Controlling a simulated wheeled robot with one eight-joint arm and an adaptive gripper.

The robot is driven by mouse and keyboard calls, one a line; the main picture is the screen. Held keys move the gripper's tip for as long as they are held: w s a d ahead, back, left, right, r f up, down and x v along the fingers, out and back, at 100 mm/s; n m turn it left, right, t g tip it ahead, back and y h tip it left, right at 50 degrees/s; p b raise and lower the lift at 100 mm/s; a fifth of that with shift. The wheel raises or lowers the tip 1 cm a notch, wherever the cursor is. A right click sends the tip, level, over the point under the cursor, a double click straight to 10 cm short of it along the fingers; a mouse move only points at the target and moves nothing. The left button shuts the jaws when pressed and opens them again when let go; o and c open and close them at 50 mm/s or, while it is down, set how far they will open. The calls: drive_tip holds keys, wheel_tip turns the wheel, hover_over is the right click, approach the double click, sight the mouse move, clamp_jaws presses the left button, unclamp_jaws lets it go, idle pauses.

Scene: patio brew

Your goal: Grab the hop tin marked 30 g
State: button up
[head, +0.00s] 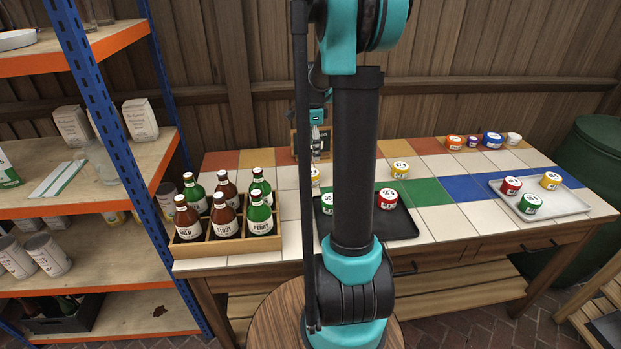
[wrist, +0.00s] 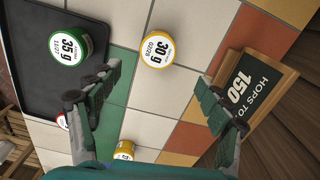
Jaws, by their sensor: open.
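The hop tin marked 30 g (wrist: 158,50) is a yellow tin with a white lid, standing on the white tiles in the wrist view. A yellow tin partly hidden behind my arm in the head view (head: 315,178) appears to be the same one. My gripper (wrist: 158,74) is open and empty above the table; the 30 g tin shows between and just beyond its fingertips. In the head view my gripper (head: 318,140) is small and partly covered by my arm.
A green 35 g tin (wrist: 70,46) stands on a black tray (wrist: 30,88). Another yellow tin (wrist: 124,150) stands on the tiles. A hops chalkboard (wrist: 246,92) stands close right of the fingers. A bottle crate (head: 230,245) is at left.

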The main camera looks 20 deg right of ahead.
sight(311, 172)
wheel_tip(311, 172, down, 6)
drive_tip(key=shift+r, duration=0.1)
drive_tip(key=shift+s+a+f, duration=0.1)
drive_tip(key=shift+f, duration=1.25)
drive_tip(key=shift+s+a+f, duration=0.1)
drive_tip(key=shift+f, duration=1.25)
drive_tip(key=c, duration=1.2)
